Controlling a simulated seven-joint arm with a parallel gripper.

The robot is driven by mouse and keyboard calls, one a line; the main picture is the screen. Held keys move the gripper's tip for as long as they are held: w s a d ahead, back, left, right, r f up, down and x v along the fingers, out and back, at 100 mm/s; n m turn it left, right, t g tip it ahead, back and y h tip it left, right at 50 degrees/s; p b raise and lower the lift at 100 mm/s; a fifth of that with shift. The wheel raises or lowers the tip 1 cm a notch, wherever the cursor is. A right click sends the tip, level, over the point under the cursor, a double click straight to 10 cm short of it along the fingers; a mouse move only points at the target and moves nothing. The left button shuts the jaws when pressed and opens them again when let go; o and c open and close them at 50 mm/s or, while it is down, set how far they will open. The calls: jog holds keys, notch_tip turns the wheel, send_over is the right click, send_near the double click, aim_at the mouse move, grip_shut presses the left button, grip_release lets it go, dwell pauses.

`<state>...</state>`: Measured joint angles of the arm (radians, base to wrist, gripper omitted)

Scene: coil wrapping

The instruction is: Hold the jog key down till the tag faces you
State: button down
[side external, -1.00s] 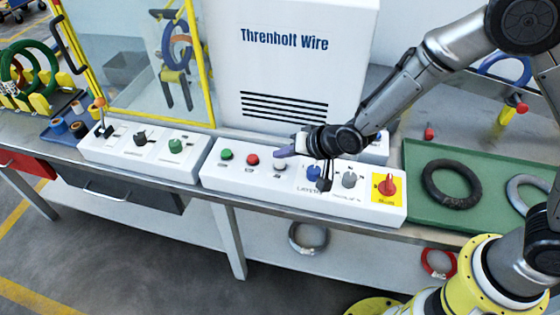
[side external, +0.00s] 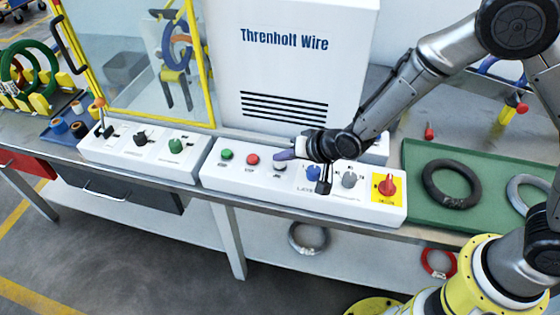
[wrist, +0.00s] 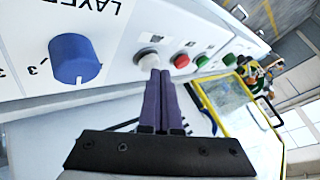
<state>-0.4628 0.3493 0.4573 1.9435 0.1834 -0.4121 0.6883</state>
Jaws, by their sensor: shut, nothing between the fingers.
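The jog key is a pale grey round button (side external: 280,166) on the white control box, right of the red button; it also shows in the wrist view (wrist: 149,58). My gripper (side external: 281,155) is shut and empty, its purple fingers pointing at the key. In the wrist view its fingertips (wrist: 160,72) overlap the key's lower edge. I cannot tell whether they touch it or how far the key is pressed. A blue coil (side external: 180,44) stands upright behind the yellow-framed guard at the back left. I cannot make out a tag on it.
The green button (side external: 227,154) and red button (side external: 252,160) sit left of the key. A blue knob (side external: 313,173), a grey knob (side external: 349,180) and a red switch (side external: 387,186) sit to its right. The white machine housing (side external: 292,60) rises close behind.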

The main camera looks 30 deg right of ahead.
jog(key=shift+f, duration=0.45)
dwell(1.6)
jog(key=shift+r, duration=0.1)
dwell(4.9)
jog(key=shift+r, duration=0.9)
jog(key=shift+r, duration=0.1)
